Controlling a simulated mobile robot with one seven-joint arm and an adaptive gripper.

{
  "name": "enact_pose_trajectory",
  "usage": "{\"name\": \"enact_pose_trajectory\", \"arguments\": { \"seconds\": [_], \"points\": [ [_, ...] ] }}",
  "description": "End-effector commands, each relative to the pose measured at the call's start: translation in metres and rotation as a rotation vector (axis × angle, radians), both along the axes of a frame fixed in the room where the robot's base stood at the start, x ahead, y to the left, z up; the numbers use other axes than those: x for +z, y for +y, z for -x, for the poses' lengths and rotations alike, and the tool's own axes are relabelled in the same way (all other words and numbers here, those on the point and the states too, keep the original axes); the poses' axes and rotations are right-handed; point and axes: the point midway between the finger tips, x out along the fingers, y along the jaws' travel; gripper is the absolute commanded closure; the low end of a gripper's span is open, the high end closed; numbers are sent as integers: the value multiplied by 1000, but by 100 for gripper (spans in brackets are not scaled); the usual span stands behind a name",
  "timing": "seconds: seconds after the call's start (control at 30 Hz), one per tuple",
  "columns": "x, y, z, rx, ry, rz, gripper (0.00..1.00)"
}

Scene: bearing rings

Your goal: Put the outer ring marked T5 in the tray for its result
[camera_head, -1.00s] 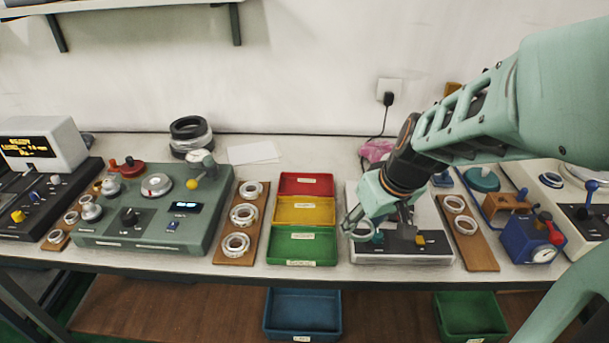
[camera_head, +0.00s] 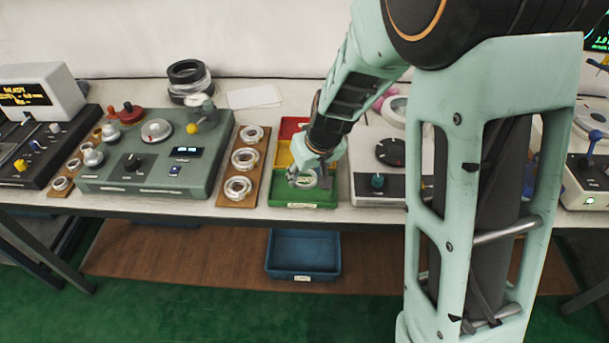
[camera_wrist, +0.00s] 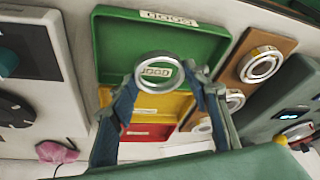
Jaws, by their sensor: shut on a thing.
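My gripper (camera_head: 303,178) is shut on a pale metal outer ring (camera_wrist: 138,88). The ring is over the green tray (camera_head: 278,192), near its yellow-tray side; I cannot tell whether it touches the tray floor. In the wrist view the two fingers hold the ring from opposite sides, and a white label shows through its hole. No T5 mark is legible. The green tray (camera_wrist: 112,50) has a front label that seems to read GOOD in the wrist view. The yellow tray (camera_head: 282,158) and the red tray (camera_head: 288,128) stand behind it, partly hidden by my gripper.
A wooden board (camera_head: 229,190) with several rings lies left of the trays, beside a green measuring device (camera_head: 130,180). A white device (camera_head: 375,188) with a dark round plate stands close on the right. A blue bin (camera_head: 303,250) sits below the table. My arm hides much of the right side.

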Motion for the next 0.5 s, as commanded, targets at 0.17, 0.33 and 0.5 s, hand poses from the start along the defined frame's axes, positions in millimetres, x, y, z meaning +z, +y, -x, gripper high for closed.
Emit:
{"name": "enact_pose_trajectory", "arguments": {
  "seconds": [0.17, 0.33, 0.5],
  "points": [
    [-14, 5, -3, -1, 2, 0, 82],
    [-37, 4, -3, -2, 1, 1, 82],
    [-37, 5, -3, 0, -1, 0, 82]
  ]
}}
